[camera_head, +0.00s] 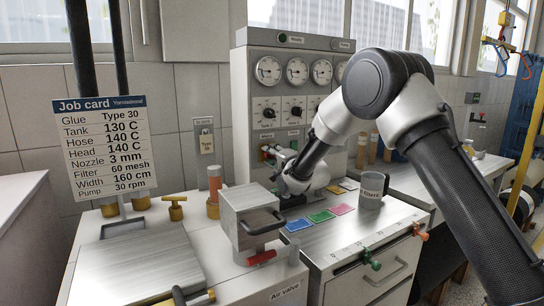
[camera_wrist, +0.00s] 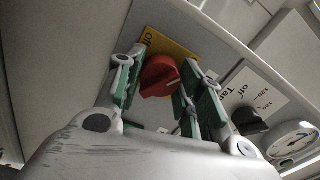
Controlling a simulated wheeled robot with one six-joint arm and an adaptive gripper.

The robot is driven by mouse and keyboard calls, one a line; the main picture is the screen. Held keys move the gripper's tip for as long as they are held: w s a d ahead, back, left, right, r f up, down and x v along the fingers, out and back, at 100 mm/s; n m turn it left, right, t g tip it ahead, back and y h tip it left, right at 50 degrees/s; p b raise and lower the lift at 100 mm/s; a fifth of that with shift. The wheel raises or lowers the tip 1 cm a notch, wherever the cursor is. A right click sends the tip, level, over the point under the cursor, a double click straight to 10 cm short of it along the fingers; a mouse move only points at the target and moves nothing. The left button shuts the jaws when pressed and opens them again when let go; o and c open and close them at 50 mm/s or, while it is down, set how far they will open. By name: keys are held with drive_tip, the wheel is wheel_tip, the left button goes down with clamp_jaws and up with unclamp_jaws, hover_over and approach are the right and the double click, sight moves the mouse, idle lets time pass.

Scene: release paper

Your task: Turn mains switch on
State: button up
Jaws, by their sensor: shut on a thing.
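The mains switch is a red rotary knob (camera_wrist: 159,76) on a yellow plate (camera_wrist: 182,50) in the wrist view, with the word "off" at the plate's edge. My gripper (camera_wrist: 161,84) has its green-padded fingers on either side of the knob and is shut on it. Which way the knob is turned is hard to tell. In the head view my gripper (camera_head: 272,156) reaches the lower front of the grey control cabinet (camera_head: 240,95). The arm and fingers hide the switch there.
Gauges (camera_head: 296,70) and black Tank and Hose knobs sit above on the cabinet; a black knob (camera_wrist: 249,120) is close to one finger in the wrist view. A job card (camera_head: 105,145), a metal box with handle (camera_head: 246,208) and a mug (camera_head: 371,189) stand nearby.

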drive_tip(key=shift+m, duration=1.2)
drive_tip(key=shift+f, duration=0.1)
drive_tip(key=o, duration=1)
drive_tip(key=shift+o, duration=0.2)
drive_tip(key=v, duration=1.2)
